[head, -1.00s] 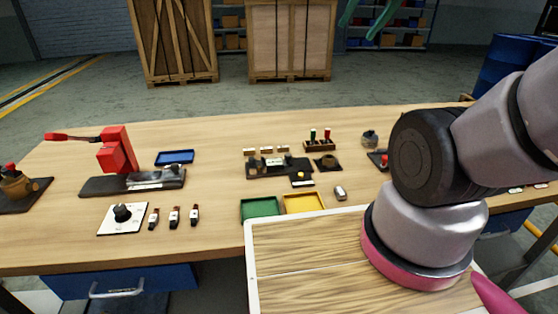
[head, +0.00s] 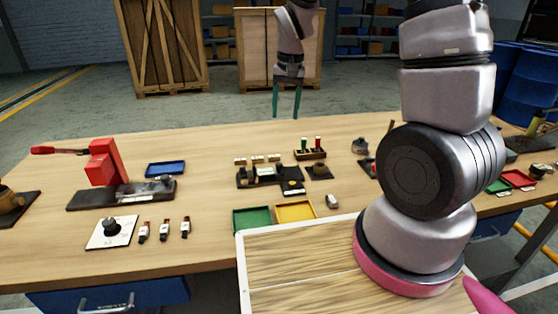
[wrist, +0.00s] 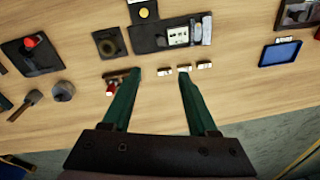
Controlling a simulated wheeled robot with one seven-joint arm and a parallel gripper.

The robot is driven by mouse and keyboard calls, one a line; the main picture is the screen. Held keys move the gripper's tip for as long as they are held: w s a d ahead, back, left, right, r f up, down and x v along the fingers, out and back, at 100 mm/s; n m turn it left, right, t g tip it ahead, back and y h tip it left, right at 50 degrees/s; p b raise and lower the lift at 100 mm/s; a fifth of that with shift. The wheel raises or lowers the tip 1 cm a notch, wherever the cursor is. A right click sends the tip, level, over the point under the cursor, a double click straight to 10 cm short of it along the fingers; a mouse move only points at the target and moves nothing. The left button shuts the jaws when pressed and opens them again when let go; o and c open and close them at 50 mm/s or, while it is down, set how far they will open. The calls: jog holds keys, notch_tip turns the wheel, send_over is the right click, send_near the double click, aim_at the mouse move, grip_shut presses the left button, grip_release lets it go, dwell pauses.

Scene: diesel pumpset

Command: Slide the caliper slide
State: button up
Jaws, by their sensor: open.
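A dark base plate (head: 262,176) with a pale block and small metal parts lies mid-table. It also shows at the top of the wrist view (wrist: 165,38). It may carry the caliper slide, but the parts are too small to identify for certain. My gripper (head: 286,114) hangs above the far table edge, pointing down, with two green fingers apart and nothing between them. In the wrist view the open fingers (wrist: 161,74) lie short of the plate, near a row of small pale blocks (wrist: 185,68).
A rack with red and green handles (head: 310,153) stands right of the plate. Green (head: 252,219) and yellow trays (head: 296,211) lie in front. A red lever press (head: 103,165) and blue tray (head: 165,169) are left. The table's back strip is mostly clear.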

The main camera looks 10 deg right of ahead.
jog(key=g, duration=0.1)
send_near(279, 163)
jog(key=shift+h, duration=0.4)
jog(key=f, duration=0.8)
jog(key=shift+s+a+f, duration=0.15)
jog(key=shift+a+f, duration=0.1)
jog(key=shift+a, duration=0.1)
jog(key=shift+c, duration=0.3)
grip_shut()
dwell(0.3)
